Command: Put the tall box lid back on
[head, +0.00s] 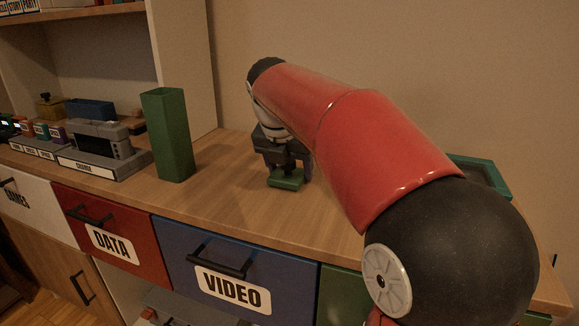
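The tall green box (168,137) stands upright on the wooden counter, left of my gripper. Its top looks open. A small green lid (286,181) is directly below my gripper (287,166), at or just above the counter. My gripper points down, and its fingertips are close to the lid's top. The fingers are small and dark here, so I cannot tell whether they are closed on the lid. My red arm hides the counter to the right of the gripper.
A grey device on a stand labelled CHARGE (100,152) sits left of the box, with small coloured items beyond it. A green tray (482,172) shows partly behind my arm. The counter (222,185) between box and lid is clear. Drawers line the front.

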